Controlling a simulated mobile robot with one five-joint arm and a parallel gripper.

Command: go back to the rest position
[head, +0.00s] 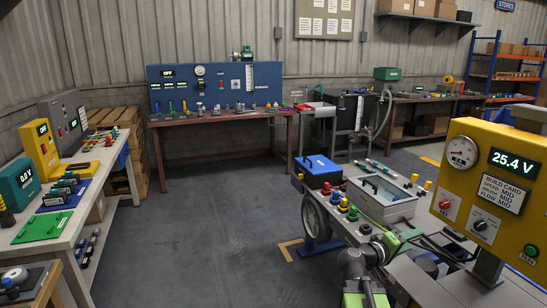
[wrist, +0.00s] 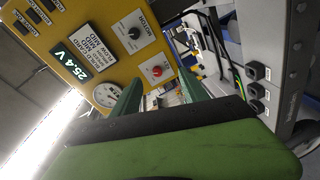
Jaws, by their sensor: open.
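My gripper (wrist: 160,92) is open in the wrist view, with two green fingers apart and nothing seen between them. My green and grey arm shows at the bottom of the head view, left of the panel. Its fingertips are hard to make out there.
A bench at the right holds a blue box (head: 318,170), a clear-lidded case (head: 382,199) and several coloured knobs close to my arm. A white bench (head: 50,228) runs along the left. Open grey floor (head: 225,215) lies between them.

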